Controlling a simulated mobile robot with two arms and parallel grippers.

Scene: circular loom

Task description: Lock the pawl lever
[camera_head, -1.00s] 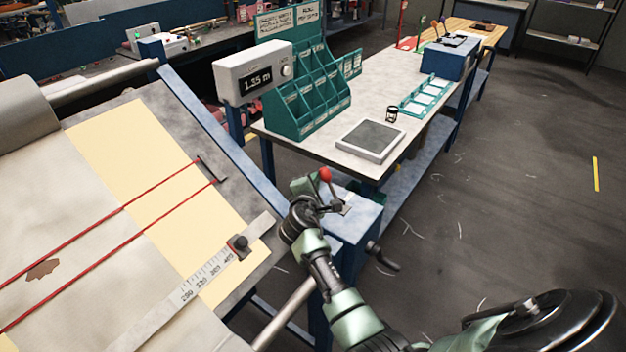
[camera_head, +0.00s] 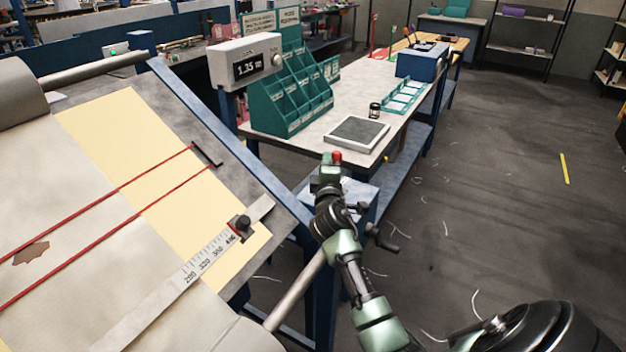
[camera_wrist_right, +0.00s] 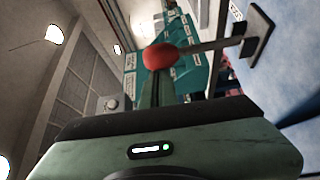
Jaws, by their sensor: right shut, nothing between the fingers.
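The pawl lever shows by its red ball knob (camera_head: 337,156) above the blue end post of the loom frame. In the right wrist view its knob (camera_wrist_right: 160,55) sits on a metal rod that runs to a dark bracket (camera_wrist_right: 257,35). My right gripper (camera_head: 330,168) is at the lever, shut with nothing between its fingers. In the right wrist view the knob is right by the green fingertips; whether they touch it I cannot tell. In the head view my gripper hides most of the lever's rod and base. My left gripper is not in view.
The loom bed with red cords (camera_head: 110,195) and a ruler (camera_head: 190,272) lies left of my arm. A black crank handle (camera_head: 382,238) juts out right of the post. Behind stand a workbench with a grey pad (camera_head: 357,133) and a green bin rack (camera_head: 290,105). Open floor lies right.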

